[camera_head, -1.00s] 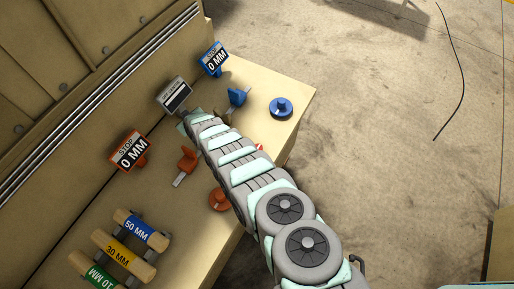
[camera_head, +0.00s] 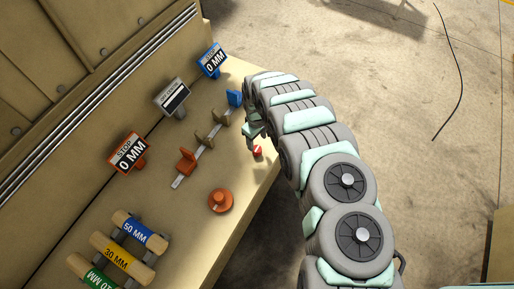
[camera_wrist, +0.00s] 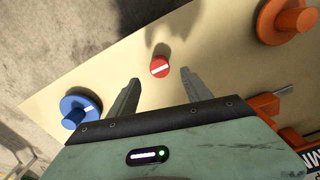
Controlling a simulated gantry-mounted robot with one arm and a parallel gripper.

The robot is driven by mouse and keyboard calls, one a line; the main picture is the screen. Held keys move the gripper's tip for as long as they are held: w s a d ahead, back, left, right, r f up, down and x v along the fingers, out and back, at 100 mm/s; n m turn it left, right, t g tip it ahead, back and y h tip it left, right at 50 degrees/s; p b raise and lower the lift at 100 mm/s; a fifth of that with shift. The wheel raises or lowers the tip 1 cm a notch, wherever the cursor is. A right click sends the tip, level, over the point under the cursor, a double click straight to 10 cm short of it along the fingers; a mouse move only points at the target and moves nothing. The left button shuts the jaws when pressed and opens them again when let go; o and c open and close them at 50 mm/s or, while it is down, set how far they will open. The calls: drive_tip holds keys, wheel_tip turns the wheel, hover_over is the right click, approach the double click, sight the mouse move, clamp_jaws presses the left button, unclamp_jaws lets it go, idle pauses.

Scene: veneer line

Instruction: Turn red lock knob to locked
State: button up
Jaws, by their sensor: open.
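The red lock knob (camera_wrist: 160,67) is a small round red knob with a white bar across its face. In the wrist view the bar tilts slightly, its right end higher. My gripper (camera_wrist: 160,76) is open and empty. Its two fingers point towards the knob, one on either side of it in the picture, and I see no contact. In the head view the knob (camera_head: 258,151) shows near the bench's right edge, beside my gripper (camera_head: 252,138), which is partly hidden by my arm.
A larger orange knob (camera_head: 220,200) and a blue knob (camera_wrist: 81,110) flank the red one. A rail with orange (camera_head: 187,161), tan and blue (camera_head: 234,98) blocks lies to the left. Signs stand behind it. Several labelled gauge blocks (camera_head: 117,255) sit at lower left. Bare floor lies beyond the bench edge.

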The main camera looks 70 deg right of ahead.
sight(257, 149)
wheel_tip(257, 149, down, 5)
drive_tip(key=shift+w, duration=0.1)
drive_tip(key=shift+f, duration=0.8)
drive_tip(key=shift+f+b, duration=0.5)
drive_tip(key=shift+f, duration=0.1)
clamp_jaws()
